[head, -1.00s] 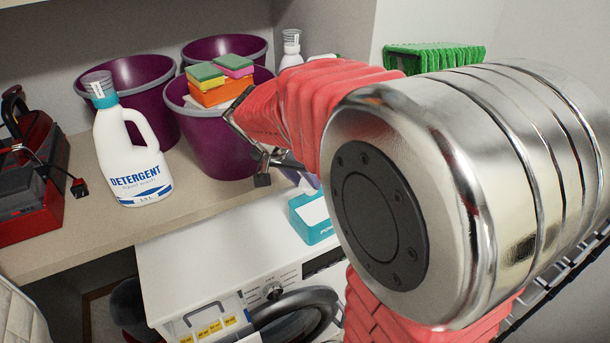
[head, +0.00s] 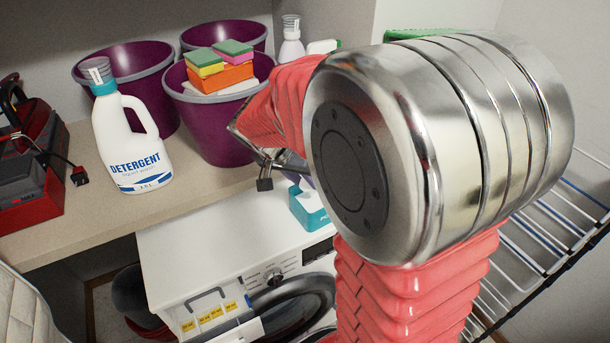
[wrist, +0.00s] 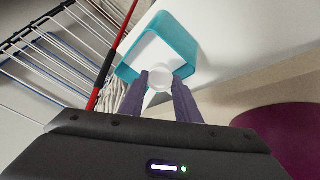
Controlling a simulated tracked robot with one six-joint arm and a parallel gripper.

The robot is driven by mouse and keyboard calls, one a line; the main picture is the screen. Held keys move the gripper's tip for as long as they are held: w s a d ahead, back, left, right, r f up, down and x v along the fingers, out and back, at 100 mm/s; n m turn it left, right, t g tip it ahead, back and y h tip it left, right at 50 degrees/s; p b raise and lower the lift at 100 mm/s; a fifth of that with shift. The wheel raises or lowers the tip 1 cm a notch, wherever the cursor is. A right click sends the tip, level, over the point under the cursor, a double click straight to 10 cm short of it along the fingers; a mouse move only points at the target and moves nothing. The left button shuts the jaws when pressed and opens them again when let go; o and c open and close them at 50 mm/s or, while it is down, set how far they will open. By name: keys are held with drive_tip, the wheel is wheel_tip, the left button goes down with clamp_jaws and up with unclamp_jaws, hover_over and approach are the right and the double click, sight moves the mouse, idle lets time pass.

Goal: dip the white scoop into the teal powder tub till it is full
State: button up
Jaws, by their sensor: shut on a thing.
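The teal powder tub (head: 314,216) stands on top of the white washing machine, partly hidden behind my arm in the head view. In the wrist view the tub (wrist: 186,38) is open at the top, with white powder inside. My gripper (wrist: 162,84) is shut on the white scoop (wrist: 159,76), whose round end shows between the fingertips. The scoop overlaps the tub's near edge in the wrist view; I cannot tell whether it touches the powder. In the head view my gripper (head: 268,170) is mostly hidden by my arm, and the scoop cannot be made out.
A detergent bottle (head: 131,140) and purple buckets (head: 215,130), one with sponges (head: 222,72), stand on the shelf beside the washing machine (head: 200,250). A wire rack (head: 550,240) is at the right. In the wrist view a red pole (wrist: 106,62) runs beside the tub.

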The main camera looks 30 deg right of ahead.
sight(304, 189)
drive_tip(key=shift+f, duration=2.95)
drive_tip(key=shift+s+a+f, duration=0.15)
drive_tip(key=shift+s+f, duration=0.1)
drive_tip(key=shift+f, duration=0.35)
drive_tip(key=shift+r, duration=0.1)
drive_tip(key=shift+w+r, duration=0.15)
drive_tip(key=shift+r, duration=0.8)
drive_tip(key=shift+w+r, duration=0.1)
drive_tip(key=shift+r, duration=5)
drive_tip(key=shift+s, duration=0.1)
